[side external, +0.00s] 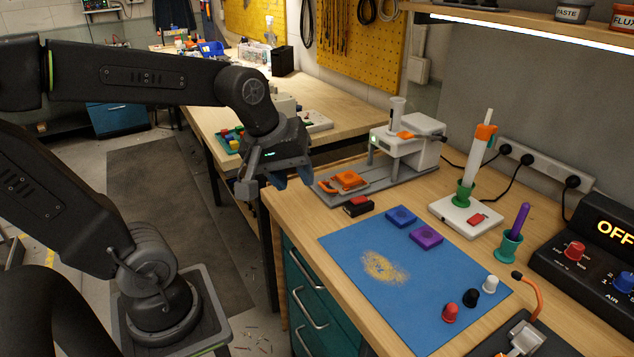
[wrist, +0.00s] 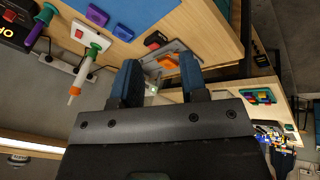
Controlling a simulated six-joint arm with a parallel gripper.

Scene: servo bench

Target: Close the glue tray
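What looks like the glue tray (side external: 341,186) is a grey slide on the bench, carrying an orange block with an orange handle at its left end. It sticks out to the left of a white machine (side external: 412,142). In the wrist view the tray's orange part (wrist: 167,62) shows between the fingers, its surroundings partly hidden by them. My gripper (side external: 290,181) hangs left of the tray, beyond the bench's left edge, apart from the handle. In the wrist view my gripper (wrist: 160,68) has its two blue fingers spread, with nothing between them.
A red-and-black block (side external: 358,205) lies just in front of the tray. A blue mat (side external: 345,255) holds blue and purple blocks and several caps. A white stand (side external: 466,215) is to the right. A second bench (side external: 340,115) stands behind.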

